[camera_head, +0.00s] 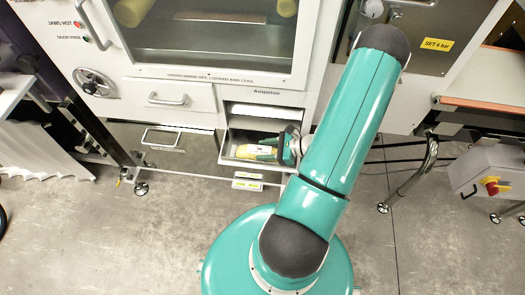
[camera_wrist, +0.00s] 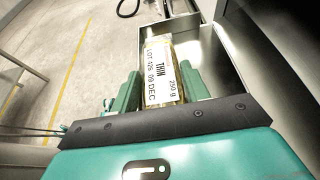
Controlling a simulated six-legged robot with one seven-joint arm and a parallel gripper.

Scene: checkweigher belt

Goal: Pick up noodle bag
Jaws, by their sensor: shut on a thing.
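The noodle bag (camera_wrist: 161,72) is a yellowish pack with a white printed label that reads THIN and 250 g. In the head view the noodle bag (camera_head: 252,152) shows as a small yellow and white pack in an open metal drawer (camera_head: 232,133) low on the machine. My gripper (camera_wrist: 157,92) has its two green fingers on either side of the bag and is shut on it. In the head view my gripper (camera_head: 276,151) is at the drawer's right side. The bag's near end is hidden behind my gripper's body in the wrist view.
The drawer walls (camera_wrist: 222,60) stand close around the bag. A machine with a window and a closed drawer (camera_head: 168,100) is behind. A wheeled stand (camera_head: 382,207) is at the right, and a grey box with a red knob (camera_head: 491,187) is beyond it. The floor in front is clear.

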